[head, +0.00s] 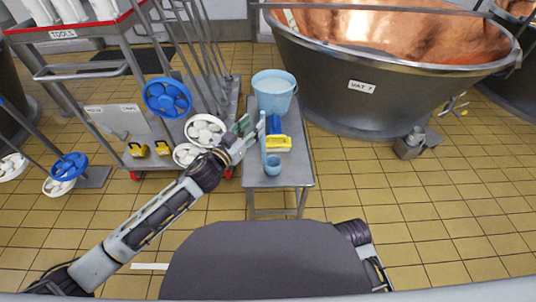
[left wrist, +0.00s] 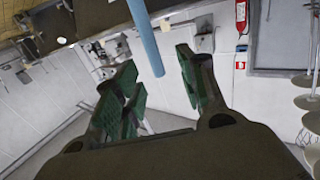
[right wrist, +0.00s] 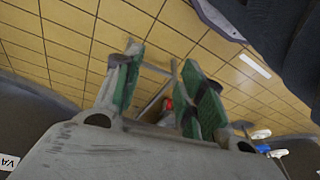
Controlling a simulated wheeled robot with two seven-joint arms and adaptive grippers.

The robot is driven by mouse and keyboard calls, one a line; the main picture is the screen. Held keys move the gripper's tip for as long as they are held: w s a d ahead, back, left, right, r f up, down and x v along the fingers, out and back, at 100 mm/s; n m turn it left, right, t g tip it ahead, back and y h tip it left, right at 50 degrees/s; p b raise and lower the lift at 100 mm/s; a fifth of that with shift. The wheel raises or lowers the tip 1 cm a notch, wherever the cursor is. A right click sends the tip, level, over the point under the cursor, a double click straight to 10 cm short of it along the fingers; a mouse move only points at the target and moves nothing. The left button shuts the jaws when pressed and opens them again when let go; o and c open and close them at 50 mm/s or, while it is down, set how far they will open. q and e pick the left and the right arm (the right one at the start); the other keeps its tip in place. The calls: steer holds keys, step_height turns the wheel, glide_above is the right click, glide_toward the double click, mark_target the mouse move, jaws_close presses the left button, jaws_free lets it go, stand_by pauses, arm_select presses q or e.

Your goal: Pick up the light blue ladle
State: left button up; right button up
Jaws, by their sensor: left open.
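The light blue ladle (head: 272,166) is on a small metal table, its bowl at the near end and its long handle (head: 263,133) rising from it. My left gripper (head: 250,128) is open just left of the upper handle. In the left wrist view, the handle (left wrist: 145,38) comes down from the top edge and its end lies between the spread fingers (left wrist: 156,62) of my left gripper. I cannot tell whether a finger touches it. My right gripper (right wrist: 163,78) is open and empty in the right wrist view, over the tiled floor.
On the metal table (head: 290,175), a light blue bucket (head: 273,95) stands at the back, with a blue and yellow item (head: 278,139) close right of the ladle. A tool rack (head: 115,125) with blue and white wheels is left. A copper vat (head: 390,85) is right.

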mark_target(262, 117)
arm_select(q)
steer(key=shift+w+d, duration=0.25)
steer(key=shift+w, duration=0.1)
arm_select(e)
steer(key=shift+w+r, duration=0.1)
steer(key=shift+r, duration=0.05)
steer(key=shift+w, duration=0.25)
arm_select(q)
steer(key=shift+d+b+x, duration=0.25)
steer(key=shift+b+x, duration=0.35)
steer(key=shift+x, duration=1.95)
steer(key=shift+s, duration=0.1)
arm_select(e)
steer(key=shift+s+a+r+t, duration=0.15)
steer(key=shift+r+t, duration=0.15)
steer(key=shift+r, duration=0.65)
arm_select(q)
steer(key=shift+c, duration=0.5)
